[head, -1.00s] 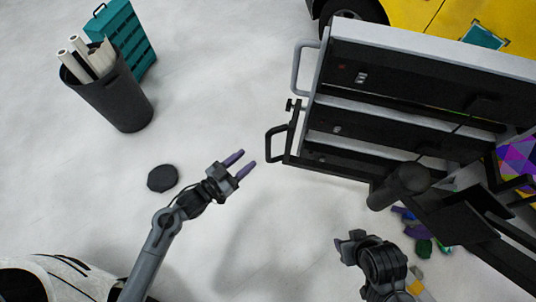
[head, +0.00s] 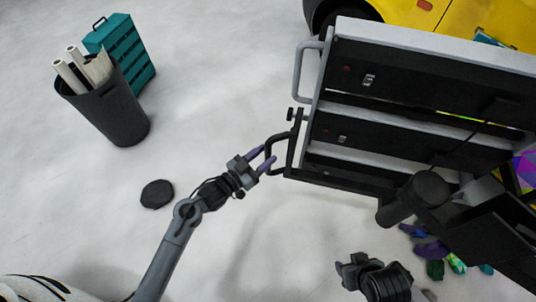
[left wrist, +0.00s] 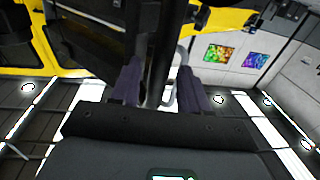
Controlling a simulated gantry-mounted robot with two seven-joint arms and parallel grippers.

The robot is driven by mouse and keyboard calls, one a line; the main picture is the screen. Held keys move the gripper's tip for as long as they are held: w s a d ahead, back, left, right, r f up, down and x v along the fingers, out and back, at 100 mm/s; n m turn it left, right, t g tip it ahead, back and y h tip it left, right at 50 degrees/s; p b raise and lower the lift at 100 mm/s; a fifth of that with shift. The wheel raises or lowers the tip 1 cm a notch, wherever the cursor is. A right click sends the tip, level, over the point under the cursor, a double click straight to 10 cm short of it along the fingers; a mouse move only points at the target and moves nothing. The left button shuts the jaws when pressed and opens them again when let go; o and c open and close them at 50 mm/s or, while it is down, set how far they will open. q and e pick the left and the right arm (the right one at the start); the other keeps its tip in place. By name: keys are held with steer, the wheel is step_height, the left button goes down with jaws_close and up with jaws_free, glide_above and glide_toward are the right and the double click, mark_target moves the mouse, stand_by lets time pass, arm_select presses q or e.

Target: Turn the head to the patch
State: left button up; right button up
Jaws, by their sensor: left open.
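A small teal piece (head: 487,39) shows at the top right by the yellow car (head: 455,22), partly cut off by the cart; I cannot tell if it is the patch. My left gripper (head: 268,158) is open at the black handle (head: 272,148) on the cart's left side. In the left wrist view its purple fingers (left wrist: 160,88) stand on either side of a dark upright bar. I cannot tell whether they touch it. My right gripper (head: 346,268) is low in the head view, below the cart, apart from it; its jaws are unclear.
The tiered cart (head: 400,85) fills the upper right. A black bin (head: 110,112) of white rolls and a teal case (head: 128,55) stand upper left. A black disc (head: 157,194) lies on the floor. Colourful scraps (head: 435,255) lie lower right. The middle floor is clear.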

arm_select(q)
steer(key=shift+x, duration=1.05)
steer(key=shift+c, duration=0.4)
jaws_close()
